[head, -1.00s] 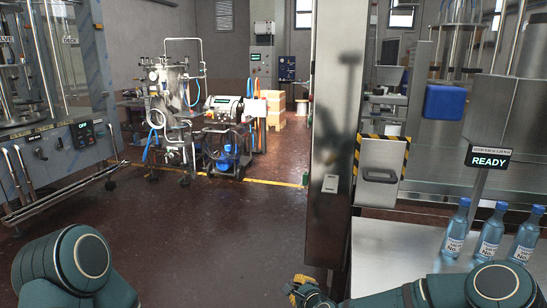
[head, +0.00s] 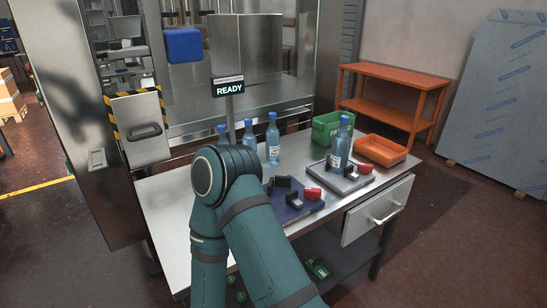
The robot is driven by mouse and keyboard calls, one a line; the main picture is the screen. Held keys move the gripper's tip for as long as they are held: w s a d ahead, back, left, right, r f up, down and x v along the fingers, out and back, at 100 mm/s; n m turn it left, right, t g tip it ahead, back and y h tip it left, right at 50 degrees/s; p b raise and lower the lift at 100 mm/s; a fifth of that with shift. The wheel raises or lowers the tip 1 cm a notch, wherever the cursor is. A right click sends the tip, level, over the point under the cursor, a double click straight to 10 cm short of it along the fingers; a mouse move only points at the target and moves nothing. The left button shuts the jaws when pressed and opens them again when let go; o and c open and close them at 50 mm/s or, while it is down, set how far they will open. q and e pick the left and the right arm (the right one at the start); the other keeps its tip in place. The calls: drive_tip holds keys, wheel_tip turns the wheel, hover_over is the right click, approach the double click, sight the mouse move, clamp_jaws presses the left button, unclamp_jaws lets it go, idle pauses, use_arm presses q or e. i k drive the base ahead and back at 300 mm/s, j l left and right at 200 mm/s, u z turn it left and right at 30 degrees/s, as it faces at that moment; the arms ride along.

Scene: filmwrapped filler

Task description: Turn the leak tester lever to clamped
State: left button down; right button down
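A grey flat fixture (head: 352,182) with black and red parts stands on the steel table, and a blue bottle (head: 340,158) stands upright on it. A red part (head: 365,169) sits at its right side. Left of it is a dark blue fixture (head: 290,212) with black blocks and a red part (head: 313,193), with no bottle on it. I cannot tell for sure which of these is the leak tester or its lever, nor how a lever is set. One of my arms bends in front of the table and partly covers it. Neither gripper is in view.
Several blue bottles (head: 272,140) stand behind my arm by a READY sign (head: 229,89). A green crate (head: 325,128) and an orange tray (head: 383,149) are at the back right. A drawer (head: 378,211) with a handle is in the table's front. An orange shelf (head: 390,73) stands behind.

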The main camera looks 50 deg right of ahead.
sight(364, 169)
drive_tip(key=z, duration=2.15)
drive_tip(key=i+l+z, duration=0.15)
drive_tip(key=i+l, duration=0.1)
drive_tip(key=i, duration=0.1)
